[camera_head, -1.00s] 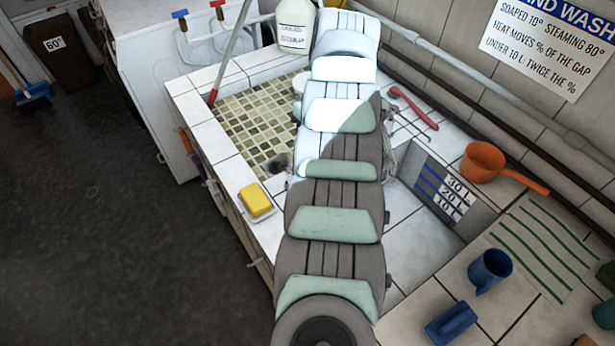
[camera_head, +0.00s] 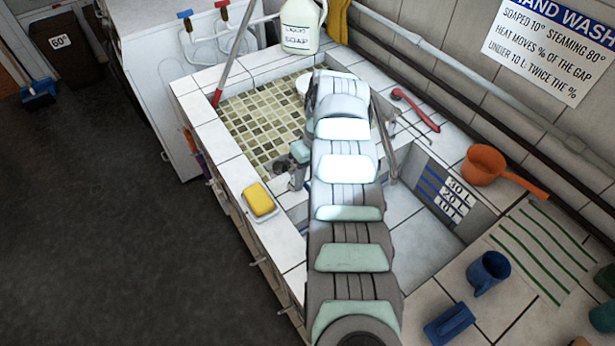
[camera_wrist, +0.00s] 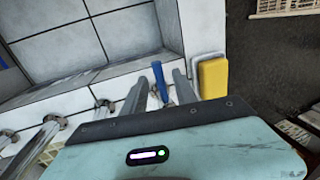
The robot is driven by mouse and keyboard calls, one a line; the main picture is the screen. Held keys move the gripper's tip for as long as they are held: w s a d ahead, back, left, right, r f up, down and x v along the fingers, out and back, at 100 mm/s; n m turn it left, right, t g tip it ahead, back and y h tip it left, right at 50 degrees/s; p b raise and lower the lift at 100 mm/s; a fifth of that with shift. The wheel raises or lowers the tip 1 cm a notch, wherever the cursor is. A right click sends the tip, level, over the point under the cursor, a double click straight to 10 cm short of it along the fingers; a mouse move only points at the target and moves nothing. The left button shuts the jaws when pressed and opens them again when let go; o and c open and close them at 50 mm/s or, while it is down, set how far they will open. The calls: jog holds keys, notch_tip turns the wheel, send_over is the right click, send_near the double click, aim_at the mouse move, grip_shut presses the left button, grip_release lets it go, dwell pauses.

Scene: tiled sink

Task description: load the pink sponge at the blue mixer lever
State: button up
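No pink sponge shows in either view. A yellow sponge (camera_head: 259,198) lies on a small white dish at the sink's front rim, and it also shows in the wrist view (camera_wrist: 214,79). My gripper's pale teal body fills the bottom of the wrist view. In the head view part of its wrist shows over the basin, right of the yellow sponge.
A tiled basin (camera_head: 262,122) lies left of my arm. A white soap jug (camera_head: 300,27) stands behind it. A red-handled brush (camera_head: 415,110), an orange dipper (camera_head: 483,163) and a blue mug (camera_head: 489,271) are at right. Metal pipes (camera_wrist: 48,128) cross the wrist view's left.

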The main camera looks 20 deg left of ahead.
grip_shut()
dwell(0.7)
dwell(0.6)
